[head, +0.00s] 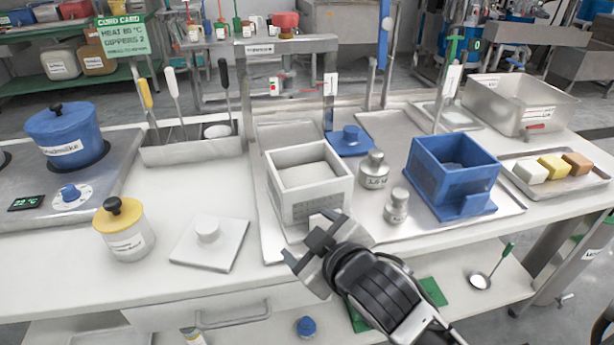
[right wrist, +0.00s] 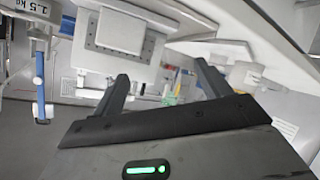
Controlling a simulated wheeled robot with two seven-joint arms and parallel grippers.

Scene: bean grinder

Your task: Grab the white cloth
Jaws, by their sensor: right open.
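I cannot make out a distinct white cloth. A white square box (head: 310,200) with perforated sides stands on the metal tray. Its inside shows a pale, flat surface, and I cannot tell whether that is cloth. My right gripper (head: 307,240) is open and empty in front of the box's near side, by the tray's front edge. I cannot tell whether it touches the box. In the right wrist view the two dark fingers (right wrist: 163,88) are spread apart, with the white box (right wrist: 118,32) beyond them. My left gripper is not in view.
A white knobbed plate (head: 208,250) and a yellow-lidded jar (head: 124,240) stand left of the tray. Metal weights (head: 373,172) and a blue box (head: 450,165) stand to the right. A tool holder (head: 190,150) is behind. Bare counter (head: 70,270) lies front left.

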